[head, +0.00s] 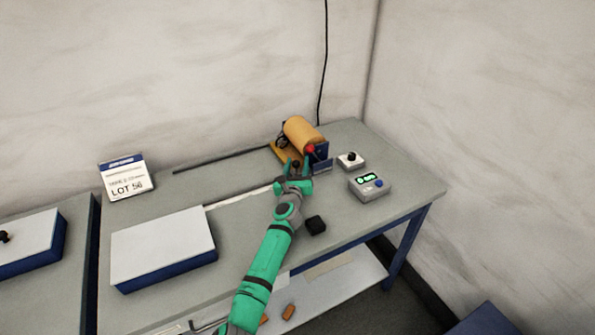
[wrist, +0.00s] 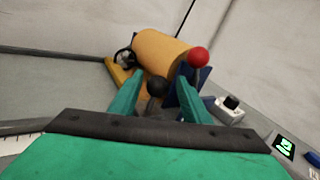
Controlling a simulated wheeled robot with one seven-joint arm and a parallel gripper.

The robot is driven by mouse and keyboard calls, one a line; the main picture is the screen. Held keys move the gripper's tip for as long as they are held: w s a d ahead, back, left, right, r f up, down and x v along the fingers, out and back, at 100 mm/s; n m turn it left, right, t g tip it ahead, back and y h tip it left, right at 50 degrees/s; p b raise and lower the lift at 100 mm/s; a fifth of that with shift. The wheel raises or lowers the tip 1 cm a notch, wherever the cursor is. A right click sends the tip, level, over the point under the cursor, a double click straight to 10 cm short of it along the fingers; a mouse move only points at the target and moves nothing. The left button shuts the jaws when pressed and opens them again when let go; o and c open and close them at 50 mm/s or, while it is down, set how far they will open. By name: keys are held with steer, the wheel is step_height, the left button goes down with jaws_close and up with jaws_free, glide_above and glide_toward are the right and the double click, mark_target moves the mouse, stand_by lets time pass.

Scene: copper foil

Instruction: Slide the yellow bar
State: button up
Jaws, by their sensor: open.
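A flat yellow bar (head: 284,154) lies on the table beside and partly under an orange roll (head: 304,134). In the wrist view the end of the yellow bar (wrist: 118,73) shows left of the roll (wrist: 160,52); the rest is hidden. My gripper (head: 296,164) is open in front of the roll. In the wrist view a black ball knob (wrist: 157,88) shows between the fingers of my gripper (wrist: 160,84), with no clear contact. A red ball knob (wrist: 198,58) stands to the right, by a blue bracket (wrist: 204,77).
Right of the roll are a small box with a black knob (head: 350,160) and a grey box with a green display (head: 370,187). A small black block (head: 316,225) lies near the front. A white-topped box (head: 165,246) and a LOT 56 sign (head: 127,178) stand left.

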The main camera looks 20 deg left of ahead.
steer(key=v, duration=0.9)
steer(key=shift+s, duration=0.25)
steer(key=shift+s+d, duration=0.2)
steer(key=shift+s, duration=0.45)
